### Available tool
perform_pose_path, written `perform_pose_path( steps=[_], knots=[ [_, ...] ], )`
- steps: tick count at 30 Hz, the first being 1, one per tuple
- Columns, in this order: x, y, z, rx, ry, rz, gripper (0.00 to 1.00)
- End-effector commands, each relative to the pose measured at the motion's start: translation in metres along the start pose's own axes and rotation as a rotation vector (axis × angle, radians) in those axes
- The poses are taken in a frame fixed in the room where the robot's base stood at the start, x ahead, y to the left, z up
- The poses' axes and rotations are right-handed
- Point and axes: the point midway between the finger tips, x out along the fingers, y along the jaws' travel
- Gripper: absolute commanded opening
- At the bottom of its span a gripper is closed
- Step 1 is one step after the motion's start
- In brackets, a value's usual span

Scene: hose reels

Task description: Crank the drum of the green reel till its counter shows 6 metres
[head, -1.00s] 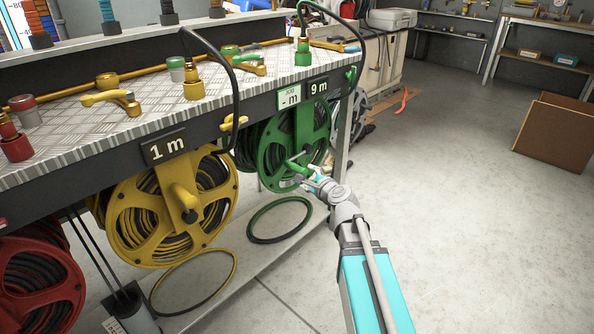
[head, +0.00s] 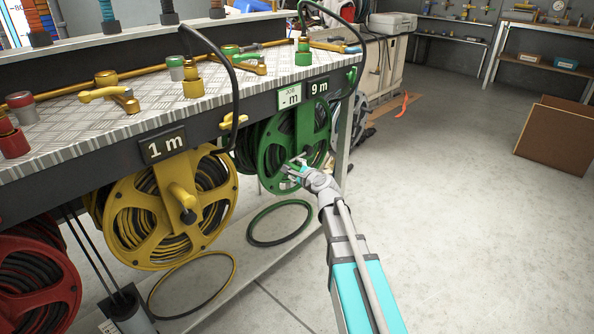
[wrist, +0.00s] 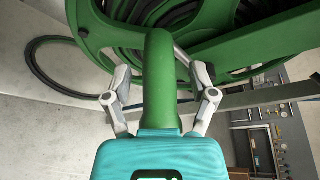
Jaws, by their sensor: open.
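The green reel (head: 272,160) hangs under the bench's right end with black hose wound on its drum. Its dark counter (head: 318,87) reads 9 m. A pale plate (head: 289,97) beside it reads "JOB - m". My gripper (head: 298,168) is at the front of the green drum. In the wrist view, the green crank handle (wrist: 158,85) runs between the two open fingers of my gripper (wrist: 160,75), one finger on each side with gaps. The handle's near end reaches my teal gripper body. In the head view my gripper mostly hides the handle.
The yellow reel (head: 168,215), marked 1 m, hangs to the left, with a red reel (head: 38,285) beyond it. A green-black hose loop (head: 280,238) lies below the green reel. A bench leg (head: 343,150) stands close right. Open floor lies further right.

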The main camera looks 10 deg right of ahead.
Motion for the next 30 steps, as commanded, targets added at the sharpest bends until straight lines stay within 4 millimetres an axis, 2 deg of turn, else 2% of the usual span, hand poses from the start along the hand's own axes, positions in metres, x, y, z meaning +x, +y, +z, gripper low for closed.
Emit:
perform_pose_path(
  steps=[2, 14, 30],
  knots=[
    [0.0, 0.0, 0.0, 0.0, 0.0, 0.0, 0.74],
    [0.0, 0.0, 0.0, 0.0, 0.0, 0.0, 0.0],
    [-0.004, -0.011, -0.009, 0.03, 0.015, -0.001, 0.0]
  ],
)
